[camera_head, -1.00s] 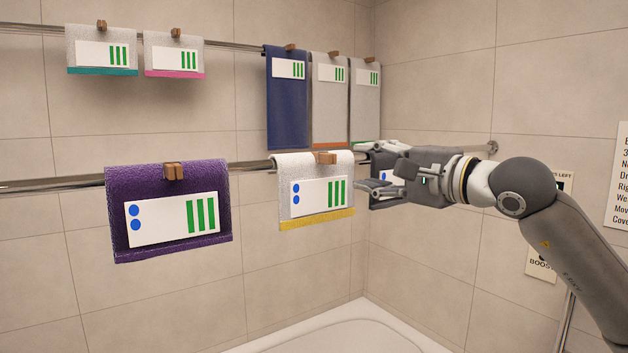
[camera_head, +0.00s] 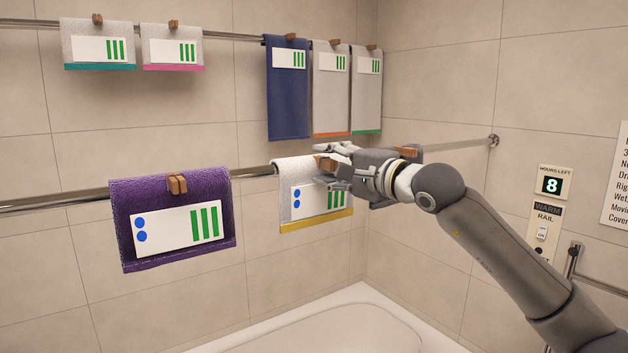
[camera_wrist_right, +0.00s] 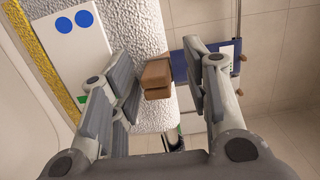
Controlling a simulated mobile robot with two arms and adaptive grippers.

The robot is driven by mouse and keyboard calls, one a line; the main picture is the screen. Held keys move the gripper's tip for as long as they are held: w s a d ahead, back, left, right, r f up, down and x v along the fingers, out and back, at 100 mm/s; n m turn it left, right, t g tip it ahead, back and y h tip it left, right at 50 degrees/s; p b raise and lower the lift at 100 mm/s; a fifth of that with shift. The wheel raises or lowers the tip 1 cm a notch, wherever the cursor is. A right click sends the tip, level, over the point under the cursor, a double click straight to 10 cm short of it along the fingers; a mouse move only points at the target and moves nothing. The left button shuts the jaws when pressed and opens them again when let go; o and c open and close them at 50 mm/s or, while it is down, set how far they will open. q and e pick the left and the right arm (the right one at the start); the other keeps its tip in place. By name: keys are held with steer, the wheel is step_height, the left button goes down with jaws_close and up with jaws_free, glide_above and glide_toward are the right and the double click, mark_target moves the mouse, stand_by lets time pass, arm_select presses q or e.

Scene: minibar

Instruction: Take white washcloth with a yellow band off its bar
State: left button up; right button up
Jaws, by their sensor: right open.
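The white washcloth with a yellow band (camera_head: 287,205) hangs over the lower bar in the head view, with a white label of blue dots and green stripes. A wooden clip (camera_head: 325,163) sits on its top fold. My right gripper (camera_head: 334,163) is open at the top of this cloth, partly covering its upper right. In the right wrist view, the clip (camera_wrist_right: 157,77) shows between the spread fingers of the gripper (camera_wrist_right: 160,70), and the white terry cloth (camera_wrist_right: 135,30) with its yellow band lies beyond and to the left. Contact with the clip cannot be told.
A purple towel (camera_head: 125,220) hangs left on the same lower bar (camera_head: 60,200). A blue cloth (camera_wrist_right: 190,62) shows behind the right finger in the wrist view. Several towels hang on the upper bar (camera_head: 230,37). A white tub (camera_head: 330,325) lies below.

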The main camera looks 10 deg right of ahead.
steer(key=shift+s+d, duration=0.1)
steer(key=shift+c, duration=0.2)
steer(key=shift+c, duration=1.4)
jaws_close()
steer(key=shift+r, duration=0.1)
steer(key=shift+r+b, duration=0.6)
steer(key=shift+r, duration=0.1)
steer(key=s+d+r+b, duration=0.5)
steer(key=s+d+r, duration=0.1)
steer(key=s+r, duration=0.5)
steer(key=shift+s+r, duration=0.3)
steer(key=shift+s, duration=0.55)
